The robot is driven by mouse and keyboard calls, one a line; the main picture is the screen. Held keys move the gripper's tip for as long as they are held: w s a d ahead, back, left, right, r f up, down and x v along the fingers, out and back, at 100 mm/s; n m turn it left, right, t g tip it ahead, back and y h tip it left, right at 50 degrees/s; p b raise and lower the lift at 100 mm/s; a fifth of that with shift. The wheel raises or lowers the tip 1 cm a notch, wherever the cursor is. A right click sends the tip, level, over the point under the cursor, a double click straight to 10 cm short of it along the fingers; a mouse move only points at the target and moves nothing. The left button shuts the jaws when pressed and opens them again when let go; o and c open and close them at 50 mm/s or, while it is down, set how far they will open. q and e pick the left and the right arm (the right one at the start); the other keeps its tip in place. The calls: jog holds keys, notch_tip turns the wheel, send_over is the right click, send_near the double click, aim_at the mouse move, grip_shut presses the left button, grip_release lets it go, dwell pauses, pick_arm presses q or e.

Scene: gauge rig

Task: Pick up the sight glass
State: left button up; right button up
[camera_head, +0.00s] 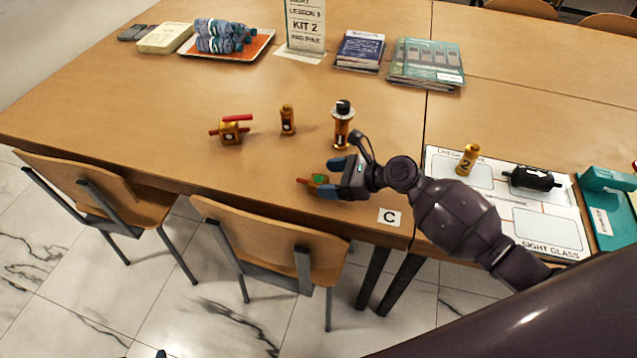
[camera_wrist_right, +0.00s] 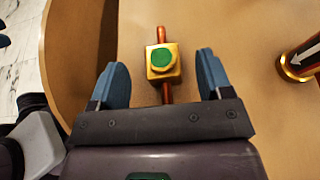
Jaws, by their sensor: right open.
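The sight glass (camera_wrist_right: 162,62) is a small brass block with a round green window and a copper pipe stub at each end. It lies on the wooden table, near the front edge, and shows in the head view (camera_head: 319,180) partly hidden by my right gripper. My right gripper (camera_head: 334,178) is open; in the right wrist view its two blue fingers (camera_wrist_right: 164,82) stand on either side of the block, with gaps to both. Only a small blue tip, apparently of my left gripper (camera_head: 160,353), shows at the bottom edge of the head view.
A brass valve with a red handle (camera_head: 231,129), a small brass fitting (camera_head: 287,120) and a taller black-topped fitting (camera_head: 342,124) stand behind. A labelled white mat (camera_head: 508,206) lies right, holding a brass piece (camera_head: 467,160) and a black part (camera_head: 531,178). Chairs (camera_head: 270,238) line the front.

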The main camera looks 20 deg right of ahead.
aim_at(319, 179)
jog(key=x, duration=0.2)
jog(key=shift+w+a+f, duration=0.15)
jog(key=shift+a+f, duration=0.05)
jog(key=shift+f, duration=0.2)
jog(key=shift+w+a, duration=0.2)
jog(key=shift+a, duration=0.05)
jog(key=shift+c, duration=0.4)
jog(key=c, duration=1)
